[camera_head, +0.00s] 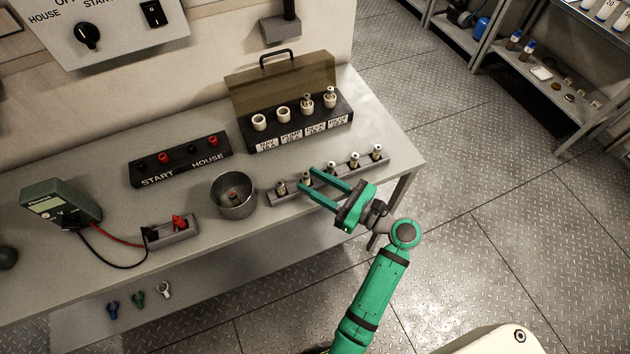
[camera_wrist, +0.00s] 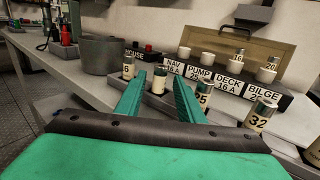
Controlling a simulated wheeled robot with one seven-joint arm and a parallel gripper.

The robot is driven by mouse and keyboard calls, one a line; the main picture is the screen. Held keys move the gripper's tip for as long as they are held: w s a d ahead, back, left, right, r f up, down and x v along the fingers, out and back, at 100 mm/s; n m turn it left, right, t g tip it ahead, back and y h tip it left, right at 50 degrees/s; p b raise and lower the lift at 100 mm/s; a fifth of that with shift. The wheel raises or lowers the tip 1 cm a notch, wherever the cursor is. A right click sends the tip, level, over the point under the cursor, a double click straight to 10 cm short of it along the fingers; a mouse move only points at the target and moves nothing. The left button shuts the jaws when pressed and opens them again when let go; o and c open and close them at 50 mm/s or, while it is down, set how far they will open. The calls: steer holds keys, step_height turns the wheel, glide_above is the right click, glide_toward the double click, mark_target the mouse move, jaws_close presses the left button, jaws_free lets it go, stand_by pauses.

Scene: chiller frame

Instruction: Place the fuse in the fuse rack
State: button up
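A low grey fuse rack (camera_head: 292,194) at the bench's front right holds several upright cylindrical fuses with metal caps. In the wrist view, one fuse (camera_wrist: 160,79) shows between the fingertips, with gaps on both sides. Fuses marked 25 (camera_wrist: 203,97) and 32 (camera_wrist: 258,115) stand to its right, and one marked 6 (camera_wrist: 128,70) to its left. My gripper (camera_head: 306,180) is open, its green fingers reaching over the rack. A black socket block (camera_head: 300,138) labelled NAV, PUMP, DECK and BILGE stands behind. Its NAV and PUMP sockets look empty; DECK and BILGE hold fuses.
A metal pot (camera_head: 233,196) stands left of the rack. Farther left are a small grey block with a red plug (camera_head: 172,231), a green multimeter (camera_head: 62,204) and the START/HOUSE terminal block (camera_head: 180,161). The socket block's handled lid (camera_head: 285,82) stands raised behind it.

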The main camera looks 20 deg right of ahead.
steer(key=v, duration=1.2)
steer(key=shift+a, duration=0.1)
